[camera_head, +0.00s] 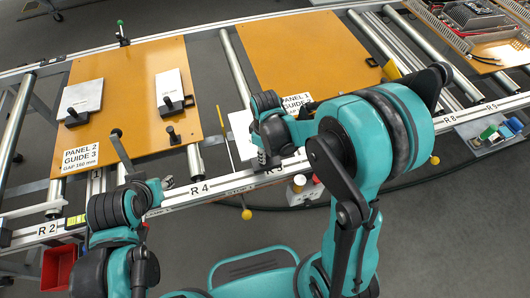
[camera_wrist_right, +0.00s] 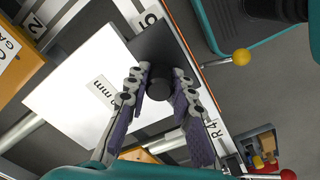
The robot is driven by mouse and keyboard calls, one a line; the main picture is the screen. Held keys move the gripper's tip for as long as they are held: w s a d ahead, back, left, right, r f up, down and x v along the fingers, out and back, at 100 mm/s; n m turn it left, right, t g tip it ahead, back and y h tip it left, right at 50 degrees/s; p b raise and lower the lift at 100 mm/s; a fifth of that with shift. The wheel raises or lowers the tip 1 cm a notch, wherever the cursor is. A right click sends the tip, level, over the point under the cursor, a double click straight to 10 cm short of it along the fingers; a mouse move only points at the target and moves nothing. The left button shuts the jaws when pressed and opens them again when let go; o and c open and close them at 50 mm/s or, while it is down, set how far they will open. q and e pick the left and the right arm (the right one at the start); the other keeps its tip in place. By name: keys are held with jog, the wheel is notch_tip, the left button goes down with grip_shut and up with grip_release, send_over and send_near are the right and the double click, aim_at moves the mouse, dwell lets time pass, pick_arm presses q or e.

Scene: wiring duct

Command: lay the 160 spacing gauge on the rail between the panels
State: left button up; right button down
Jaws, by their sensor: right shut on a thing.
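The spacing gauge is a white plate (camera_wrist_right: 75,100) with a black end piece and a black knob (camera_wrist_right: 159,87). Its label ends in "mm"; the number is hidden. My right gripper (camera_wrist_right: 160,92) is shut on the knob, fingers on both sides. In the head view the plate (camera_head: 239,132) shows beside my right gripper (camera_head: 266,158), between panel 1 (camera_head: 300,50) and panel 2 (camera_head: 125,75). The black end piece overlaps the front rail (camera_head: 218,184) in the wrist view; contact cannot be told. My left gripper (camera_head: 164,184) is over the rail near R 4; its fingers are unclear.
Two more white plates with black knobs (camera_head: 82,98) (camera_head: 171,88) lie on panel 2, whose card (camera_head: 84,156) reads GAP 160 mm. A yellow-ended lever (camera_head: 246,213) hangs in front of the rail. A red bin (camera_head: 58,268) stands at lower left.

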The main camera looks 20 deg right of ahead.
jog(key=shift+f+b, duration=1.95)
jog(key=shift+f, duration=0.5)
jog(key=shift+f, duration=0.3)
jog(key=c, duration=1.2)
grip_release()
jog(key=shift+r, duration=0.1)
jog(key=r, duration=1.2)
jog(key=shift+s, duration=0.2)
jog(key=s+d+r+m+t, duration=0.1)
jog(key=s+m+t, duration=0.1)
jog(key=s+m, duration=0.1)
jog(key=s+d+r+m+t, duration=0.1)
jog(key=s+d+m+t, duration=0.1)
jog(key=s+m, duration=0.1)
jog(key=s+d+r+m+t, duration=0.1)
jog(key=s+m+t, duration=0.2)
jog(key=s, duration=0.1)
jog(key=shift+d+r, duration=0.25)
jog(key=shift+d, duration=0.05)
